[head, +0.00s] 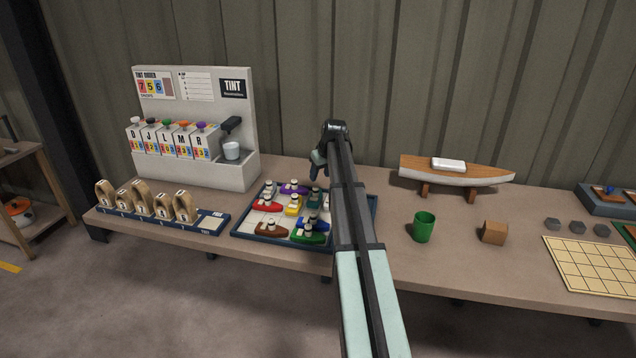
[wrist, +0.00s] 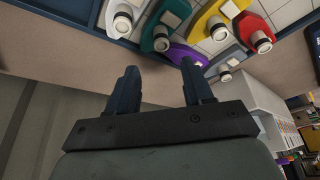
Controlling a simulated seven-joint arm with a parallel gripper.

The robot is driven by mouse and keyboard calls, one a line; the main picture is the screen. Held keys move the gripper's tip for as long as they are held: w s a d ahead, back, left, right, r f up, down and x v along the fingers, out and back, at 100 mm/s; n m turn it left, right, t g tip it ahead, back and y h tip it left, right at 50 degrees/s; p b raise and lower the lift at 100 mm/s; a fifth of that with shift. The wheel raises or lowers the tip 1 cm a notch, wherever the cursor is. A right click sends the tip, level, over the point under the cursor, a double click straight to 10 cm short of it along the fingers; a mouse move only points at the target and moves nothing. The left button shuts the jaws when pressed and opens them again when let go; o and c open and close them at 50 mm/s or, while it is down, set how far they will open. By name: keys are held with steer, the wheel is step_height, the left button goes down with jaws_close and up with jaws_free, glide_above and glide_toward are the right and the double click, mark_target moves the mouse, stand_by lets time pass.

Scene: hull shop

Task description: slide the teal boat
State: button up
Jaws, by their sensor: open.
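The teal boat (head: 314,203) sits in the back right part of the blue-rimmed puzzle tray (head: 240,232). It has a pale block and a round peg on top. In the wrist view the teal boat (wrist: 151,40) shows beyond the fingertips, between a pale boat and the purple boat. My gripper (head: 317,172) is above the tray's back edge, behind the teal boat. In the wrist view my gripper (wrist: 159,68) is open, with nothing between its fingers. Part of the tray's right side is hidden behind my arm.
Purple (head: 293,187), yellow (head: 293,206), red (head: 267,206), brown (head: 270,230) and green (head: 308,237) boats crowd the tray. The tint maker (head: 190,90) stands back left. A green cup (head: 424,227) and wooden block (head: 494,233) are right of my arm.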

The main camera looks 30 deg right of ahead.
steer(key=shift+v, duration=2.45)
